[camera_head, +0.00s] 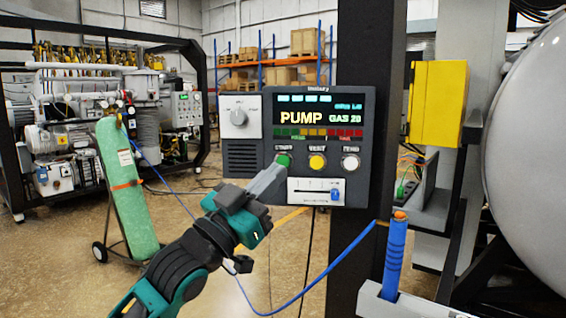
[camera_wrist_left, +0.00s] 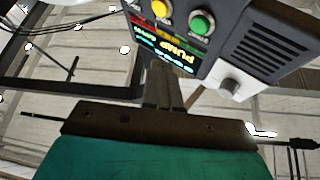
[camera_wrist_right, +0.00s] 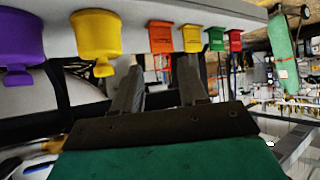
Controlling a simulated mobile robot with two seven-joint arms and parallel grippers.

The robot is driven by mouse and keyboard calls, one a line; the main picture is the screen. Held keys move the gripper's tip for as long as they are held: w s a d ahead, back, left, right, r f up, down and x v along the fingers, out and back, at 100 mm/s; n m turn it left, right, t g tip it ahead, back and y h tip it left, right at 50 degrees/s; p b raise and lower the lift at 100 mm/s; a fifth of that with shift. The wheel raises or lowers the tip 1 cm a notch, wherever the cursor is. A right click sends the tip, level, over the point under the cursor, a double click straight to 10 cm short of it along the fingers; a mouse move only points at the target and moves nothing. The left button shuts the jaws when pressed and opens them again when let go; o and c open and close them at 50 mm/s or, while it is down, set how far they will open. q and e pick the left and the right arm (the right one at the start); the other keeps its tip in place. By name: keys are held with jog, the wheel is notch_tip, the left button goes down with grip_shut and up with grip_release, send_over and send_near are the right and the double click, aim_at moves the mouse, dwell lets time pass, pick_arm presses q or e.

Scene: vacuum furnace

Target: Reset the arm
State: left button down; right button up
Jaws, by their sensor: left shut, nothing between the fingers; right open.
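My left gripper (camera_head: 278,168) is shut and empty, with its fingertips at or just in front of the green button (camera_head: 283,160) on the grey control panel (camera_head: 255,190). I cannot tell if they touch it. The panel screen reads "PUMP" and "GAS 20". In the left wrist view my left gripper (camera_wrist_left: 160,68) is shut below the panel, and the green button (camera_wrist_left: 202,24) shows above right of the fingertips.
A yellow button (camera_head: 317,162), white button (camera_head: 351,162) and slider (camera_head: 335,194) share the panel. A blue probe (camera_head: 395,258) with a blue cable stands at right, beside the large grey tank (camera_head: 530,150).

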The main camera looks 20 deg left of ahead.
pick_arm(q)
jog(key=s+f+n+g+y, duration=0.2)
jog(key=f+y, duration=0.1)
jog(key=f, duration=1.2)
jog(key=s+f+n+g+y, duration=0.2)
jog(key=s+f+y, duration=0.1)
jog(key=f, duration=1.2)
jog(key=s+a+f+n+g+y, duration=0.1)
jog(key=s+f+g+y, duration=0.2)
jog(key=s+f, duration=1.3)
notch_tip(320, 180, down, 3)
jog(key=g, duration=0.3)
jog(key=shift+s+a+r+n, duration=0.15)
jog(key=shift+s+n, duration=0.15)
jog(key=shift+s, duration=0.05)
jog(key=shift+w, duration=0.1)
